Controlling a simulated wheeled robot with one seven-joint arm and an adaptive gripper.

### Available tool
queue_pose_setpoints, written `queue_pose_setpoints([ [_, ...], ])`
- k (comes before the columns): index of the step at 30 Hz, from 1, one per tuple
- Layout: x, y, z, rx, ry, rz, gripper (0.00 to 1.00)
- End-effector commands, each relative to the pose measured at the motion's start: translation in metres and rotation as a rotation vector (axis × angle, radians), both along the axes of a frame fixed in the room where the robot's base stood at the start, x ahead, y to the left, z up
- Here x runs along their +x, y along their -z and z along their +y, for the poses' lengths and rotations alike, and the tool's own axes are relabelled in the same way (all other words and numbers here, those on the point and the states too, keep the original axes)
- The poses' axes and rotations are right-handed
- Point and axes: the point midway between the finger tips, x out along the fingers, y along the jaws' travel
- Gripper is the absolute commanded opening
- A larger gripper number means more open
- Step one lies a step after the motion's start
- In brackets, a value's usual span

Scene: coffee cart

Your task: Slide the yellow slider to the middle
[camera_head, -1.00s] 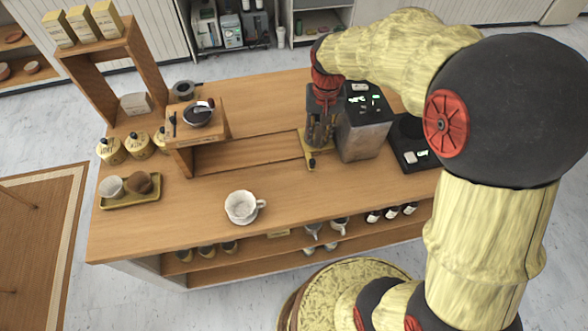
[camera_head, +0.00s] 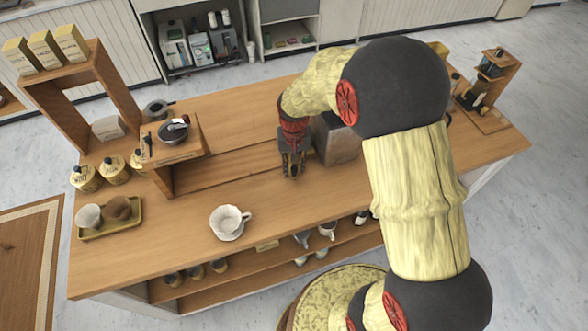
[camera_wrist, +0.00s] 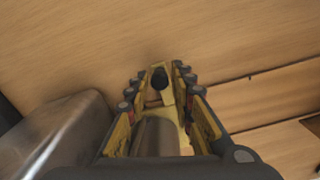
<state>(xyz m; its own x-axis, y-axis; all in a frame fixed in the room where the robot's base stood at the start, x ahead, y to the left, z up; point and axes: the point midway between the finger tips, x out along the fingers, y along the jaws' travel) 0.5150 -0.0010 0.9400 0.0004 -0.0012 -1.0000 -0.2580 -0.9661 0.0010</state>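The yellow slider with its black knob (camera_wrist: 159,78) shows in the wrist view at the far end of my fingers. It lies on the wooden counter (camera_head: 180,262), by the front end of a long groove. My gripper (camera_head: 292,170) points down over the slider in the head view and mostly hides it. In the wrist view my gripper (camera_wrist: 160,80) has one fingertip on each side of the knob. The fingertips are apart, with some gap showing around the knob, so I am not shut on it.
A metal machine (camera_head: 336,142) stands close to the right of my gripper; its metal side (camera_wrist: 55,135) fills the lower left of the wrist view. A wooden stand (camera_head: 190,150) is at the groove's left. A white cup (camera_head: 229,222) stands in front on open counter.

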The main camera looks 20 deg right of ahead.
Motion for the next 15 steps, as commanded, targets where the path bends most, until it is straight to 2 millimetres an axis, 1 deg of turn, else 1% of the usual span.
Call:
queue_pose_setpoints([
  [3,-0.0001,0.0067,0.0,0.0,0.0,0.0,0.24],
  [12,0.0001,0.008,0.0,0.0,0.0,0.0,0.24],
  [15,0.0,0.008,0.0,0.0,0.0,0.0,0.18],
])
